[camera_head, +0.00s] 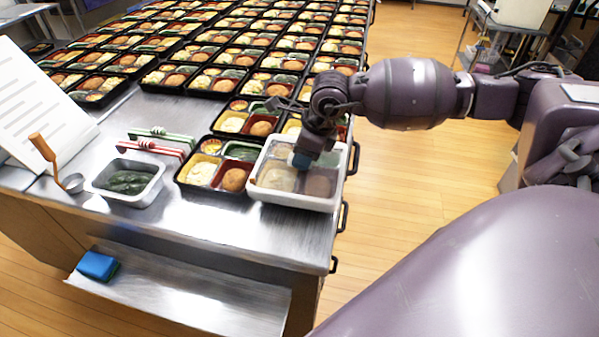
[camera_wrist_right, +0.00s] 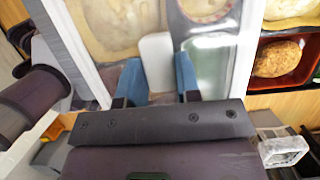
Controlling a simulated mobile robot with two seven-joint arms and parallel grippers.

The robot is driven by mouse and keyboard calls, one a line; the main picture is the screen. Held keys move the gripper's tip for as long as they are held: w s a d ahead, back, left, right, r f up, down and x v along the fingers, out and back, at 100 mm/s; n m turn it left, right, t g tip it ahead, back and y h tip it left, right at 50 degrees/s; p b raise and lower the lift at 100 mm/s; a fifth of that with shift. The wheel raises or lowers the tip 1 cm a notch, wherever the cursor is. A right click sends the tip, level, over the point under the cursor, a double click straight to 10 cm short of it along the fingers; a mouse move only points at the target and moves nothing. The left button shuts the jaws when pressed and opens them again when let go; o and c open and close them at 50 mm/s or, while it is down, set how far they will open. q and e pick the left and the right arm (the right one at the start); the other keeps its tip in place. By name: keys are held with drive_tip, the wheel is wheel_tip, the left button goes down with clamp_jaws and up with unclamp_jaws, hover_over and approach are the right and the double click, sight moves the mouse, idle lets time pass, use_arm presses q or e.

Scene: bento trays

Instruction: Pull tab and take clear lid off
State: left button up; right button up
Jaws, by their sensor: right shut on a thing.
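A white-rimmed bento tray (camera_head: 292,200) sits at the table's front right corner, with a clear lid (camera_head: 318,183) over its food compartments. The lid also shows in the right wrist view (camera_wrist_right: 213,55), with dim food under it. My right gripper (camera_head: 302,160) reaches down over the middle of this tray. In the right wrist view its blue fingertips (camera_wrist_right: 160,78) stand either side of a white tab (camera_wrist_right: 156,55) on the lid, and it is shut on that tab. The lid appears to lie on the tray; its far edge is partly hidden by my gripper. My left gripper is not in view.
An open black bento tray (camera_head: 214,190) stands directly left of the lidded one, and many more fill the table behind. A metal container with dark green food (camera_head: 128,182), red tongs (camera_head: 152,147), green tongs (camera_head: 162,134) and a ladle (camera_head: 72,184) lie left. Bare steel lies in front.

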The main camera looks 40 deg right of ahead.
sight(315, 166)
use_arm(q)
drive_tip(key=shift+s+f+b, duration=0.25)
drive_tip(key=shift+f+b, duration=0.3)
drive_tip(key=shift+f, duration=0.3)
use_arm(e)
drive_tip(key=shift+f, duration=1.2)
drive_tip(key=o, duration=0.9)
drive_tip(key=shift+r, duration=0.15)
drive_tip(key=p+v, duration=0.1)
drive_tip(key=v, duration=0.8)
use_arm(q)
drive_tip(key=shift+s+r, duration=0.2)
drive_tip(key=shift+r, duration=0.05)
use_arm(e)
drive_tip(key=shift+v, duration=0.8)
